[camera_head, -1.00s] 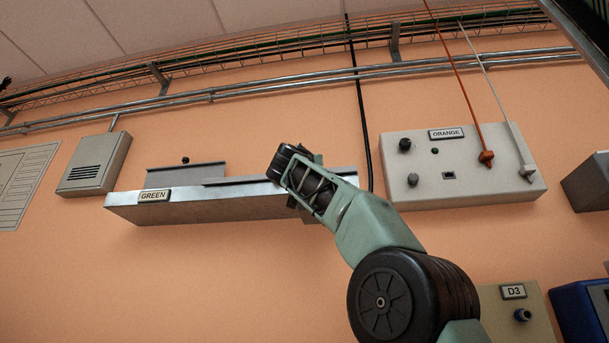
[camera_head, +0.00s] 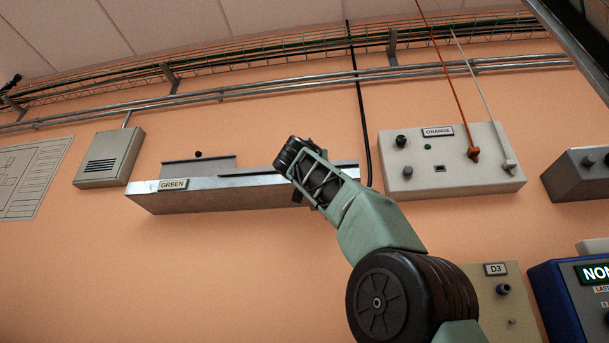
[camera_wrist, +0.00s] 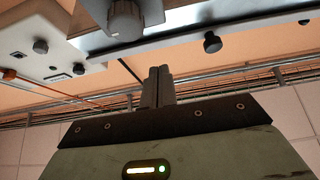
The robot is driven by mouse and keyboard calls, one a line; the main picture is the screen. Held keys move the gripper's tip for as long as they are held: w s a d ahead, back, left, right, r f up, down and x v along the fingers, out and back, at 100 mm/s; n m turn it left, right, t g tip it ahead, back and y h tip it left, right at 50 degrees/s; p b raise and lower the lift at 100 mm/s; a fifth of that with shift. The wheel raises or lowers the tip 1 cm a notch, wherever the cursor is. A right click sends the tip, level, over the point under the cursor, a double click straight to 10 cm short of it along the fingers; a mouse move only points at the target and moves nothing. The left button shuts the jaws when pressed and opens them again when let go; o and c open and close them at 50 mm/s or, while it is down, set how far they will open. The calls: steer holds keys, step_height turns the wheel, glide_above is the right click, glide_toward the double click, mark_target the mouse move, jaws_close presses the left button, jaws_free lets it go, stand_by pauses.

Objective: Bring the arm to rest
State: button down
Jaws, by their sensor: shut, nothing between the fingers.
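My arm rises from the bottom of the head view, with its wrist end (camera_head: 300,160) in front of the right part of the GREEN shelf. My gripper's fingers cannot be made out in the head view. In the wrist view my gripper (camera_wrist: 157,80) shows two grey fingers pressed together with nothing between them. The fingers point up in that picture, below the shelf's edge and a grey knob (camera_wrist: 125,20), and look apart from both.
The metal GREEN shelf (camera_head: 225,198) and the ORANGE panel (camera_head: 460,178), with an orange and a white cord, are on the wall. A vent box (camera_head: 108,160) is left. The D3 box (camera_head: 485,275) and a blue-cased unit (camera_head: 550,290) are lower right. Pipes (camera_head: 300,83) run above.

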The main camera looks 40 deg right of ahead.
steer(key=shift+s+a+f, duration=0.2)
steer(key=shift+a+f, duration=0.05)
steer(key=shift+f, duration=0.05)
